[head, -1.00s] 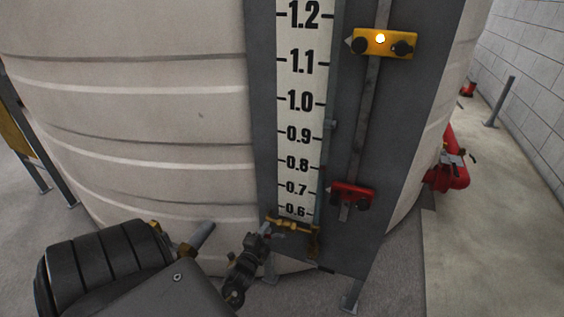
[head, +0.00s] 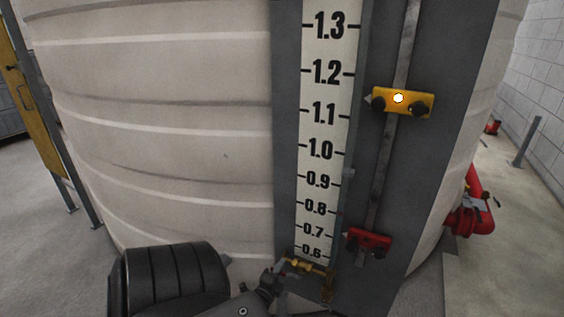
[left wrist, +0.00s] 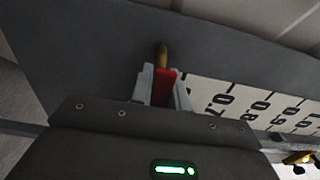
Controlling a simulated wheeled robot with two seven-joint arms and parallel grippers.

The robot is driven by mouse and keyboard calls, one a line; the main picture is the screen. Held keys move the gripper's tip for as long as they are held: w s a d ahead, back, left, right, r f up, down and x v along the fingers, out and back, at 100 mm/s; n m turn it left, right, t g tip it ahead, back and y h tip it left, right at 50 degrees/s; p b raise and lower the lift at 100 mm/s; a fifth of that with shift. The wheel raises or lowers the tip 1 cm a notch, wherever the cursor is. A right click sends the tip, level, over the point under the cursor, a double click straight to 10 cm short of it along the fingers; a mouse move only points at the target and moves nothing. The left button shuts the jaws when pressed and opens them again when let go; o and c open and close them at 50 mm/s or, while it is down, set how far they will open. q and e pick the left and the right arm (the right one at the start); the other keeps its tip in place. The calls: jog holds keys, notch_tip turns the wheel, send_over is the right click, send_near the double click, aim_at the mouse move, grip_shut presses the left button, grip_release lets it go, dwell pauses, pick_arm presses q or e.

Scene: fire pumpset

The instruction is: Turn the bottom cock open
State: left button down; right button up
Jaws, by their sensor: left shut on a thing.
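The bottom cock (head: 304,265) is a small brass fitting at the foot of the level scale, just below the 0.6 mark. My left gripper (head: 279,270) reaches it from the lower left. In the left wrist view, the gripper (left wrist: 163,90) is shut on the cock's red handle (left wrist: 164,86), which sits between the two pale fingers. A brass end (left wrist: 162,54) shows just beyond the fingertips. In the head view the handle is mostly hidden by the fingers. My right gripper is not in view.
The white level scale (head: 327,120) runs up a grey panel on the large pale tank (head: 150,120). A yellow marker (head: 403,102) and a red marker (head: 368,243) sit on a rail to its right. Red pipework (head: 477,205) stands farther right.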

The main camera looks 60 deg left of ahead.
pick_arm(q)
jog(key=c, duration=1.3)
grip_release()
jog(key=shift+c, duration=0.2)
